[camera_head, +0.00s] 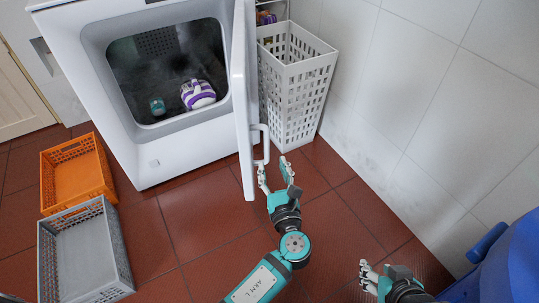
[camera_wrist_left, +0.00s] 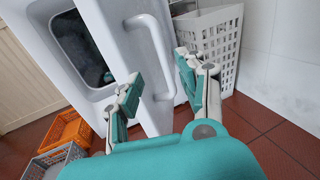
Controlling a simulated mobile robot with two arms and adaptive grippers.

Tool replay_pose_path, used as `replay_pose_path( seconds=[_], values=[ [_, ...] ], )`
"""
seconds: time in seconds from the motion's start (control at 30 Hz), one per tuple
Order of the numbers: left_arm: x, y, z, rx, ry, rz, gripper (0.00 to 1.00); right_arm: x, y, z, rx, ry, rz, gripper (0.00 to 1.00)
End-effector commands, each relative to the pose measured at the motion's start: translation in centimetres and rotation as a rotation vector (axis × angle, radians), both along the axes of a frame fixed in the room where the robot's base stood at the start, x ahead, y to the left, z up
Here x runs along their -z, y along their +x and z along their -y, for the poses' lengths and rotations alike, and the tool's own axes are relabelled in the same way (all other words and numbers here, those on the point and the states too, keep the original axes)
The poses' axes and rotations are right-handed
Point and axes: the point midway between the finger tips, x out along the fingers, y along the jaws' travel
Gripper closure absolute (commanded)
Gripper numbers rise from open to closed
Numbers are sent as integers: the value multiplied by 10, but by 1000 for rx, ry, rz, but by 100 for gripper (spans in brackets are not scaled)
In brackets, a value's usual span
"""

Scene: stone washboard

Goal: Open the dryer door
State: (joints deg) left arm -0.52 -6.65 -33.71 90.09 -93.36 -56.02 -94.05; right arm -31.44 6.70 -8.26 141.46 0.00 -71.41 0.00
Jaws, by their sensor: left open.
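The white dryer (camera_head: 150,155) stands at the upper left with its door (camera_head: 241,95) swung wide open, nearly edge-on in the head view. The door's white handle (camera_head: 263,150) is on its right face; in the left wrist view the handle (camera_wrist_left: 160,50) appears between and beyond my fingers. My left gripper (camera_head: 275,172) is open and empty, with its fingertips just below the handle; contact cannot be made out. It also shows in the left wrist view (camera_wrist_left: 157,76). My right gripper (camera_head: 377,268) is open and empty low at the right, away from the dryer.
A purple-and-white item (camera_head: 197,94) and a teal item (camera_head: 157,106) lie inside the drum. A white perforated basket (camera_head: 298,85) stands close right of the door. Orange (camera_head: 78,172) and grey (camera_head: 85,250) crates are on the floor at left. A blue object (camera_head: 510,262) is lower right.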

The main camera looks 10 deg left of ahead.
Motion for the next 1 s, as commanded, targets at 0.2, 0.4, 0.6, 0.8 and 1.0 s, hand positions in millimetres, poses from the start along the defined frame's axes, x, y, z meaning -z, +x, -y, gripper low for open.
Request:
replay_pose_path(
  seconds=[0.2,0.4,0.6,0.8,1.0],
  values=[
    [0,-14,6,1,-1,-1,60,0,0,0,0,0,0,60],
    [0,-14,6,1,-1,-1,60,0,0,0,0,0,0,60],
    [9,-20,-11,-34,-130,-6,82,0,0,0,0,0,1,60],
    [56,-64,-80,-269,-859,17,100,0,0,0,0,0,1,60],
    [80,-112,-113,-546,-1522,112,100,-1,0,0,-1,1,2,60]
  ],
)
